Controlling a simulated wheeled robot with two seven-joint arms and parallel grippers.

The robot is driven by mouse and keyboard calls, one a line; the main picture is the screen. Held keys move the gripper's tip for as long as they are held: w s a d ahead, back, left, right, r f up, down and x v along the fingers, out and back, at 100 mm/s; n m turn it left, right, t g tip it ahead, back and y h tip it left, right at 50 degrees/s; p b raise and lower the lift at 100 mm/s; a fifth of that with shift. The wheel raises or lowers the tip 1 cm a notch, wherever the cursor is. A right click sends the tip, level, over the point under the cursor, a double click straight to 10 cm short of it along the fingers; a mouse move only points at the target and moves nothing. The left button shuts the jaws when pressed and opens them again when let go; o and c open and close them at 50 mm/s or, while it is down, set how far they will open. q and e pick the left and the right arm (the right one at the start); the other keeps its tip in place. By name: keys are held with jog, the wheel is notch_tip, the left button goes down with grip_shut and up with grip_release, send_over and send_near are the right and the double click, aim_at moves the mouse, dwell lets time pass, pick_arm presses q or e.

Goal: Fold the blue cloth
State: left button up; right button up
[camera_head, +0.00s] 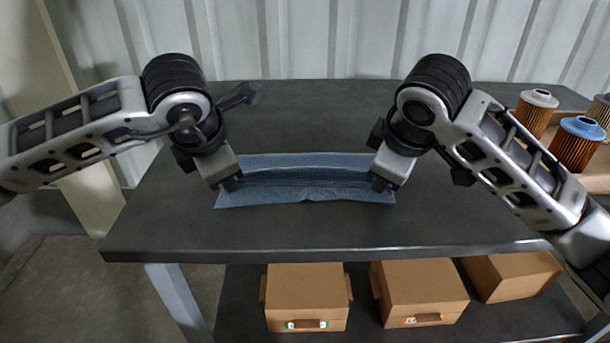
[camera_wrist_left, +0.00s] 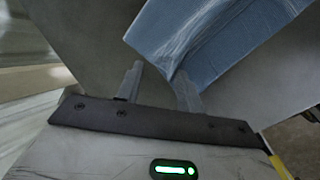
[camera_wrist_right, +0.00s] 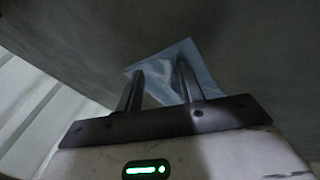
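The blue cloth (camera_head: 305,184) lies on the dark table as a wide strip with creases running along its length. My left gripper (camera_head: 232,184) is at its left end, and my right gripper (camera_head: 381,183) is at its right end. In the left wrist view, the left fingers (camera_wrist_left: 158,88) stand apart, with a corner of the cloth (camera_wrist_left: 205,40) by the right-hand finger. In the right wrist view, the right fingers (camera_wrist_right: 158,85) also stand apart, with the cloth (camera_wrist_right: 200,65) behind and between them. I cannot tell whether any finger touches the cloth.
The dark table (camera_head: 310,235) is bare in front of and behind the cloth. Filter cartridges (camera_head: 578,140) stand in a brown container at the right. Cardboard boxes (camera_head: 307,292) sit on the shelf below. A corrugated wall (camera_head: 320,40) is behind the table.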

pick_arm(q)
jog(key=shift+s+f, duration=0.15)
jog(key=shift+f, duration=0.05)
pick_arm(e)
jog(key=shift+s+f, duration=0.15)
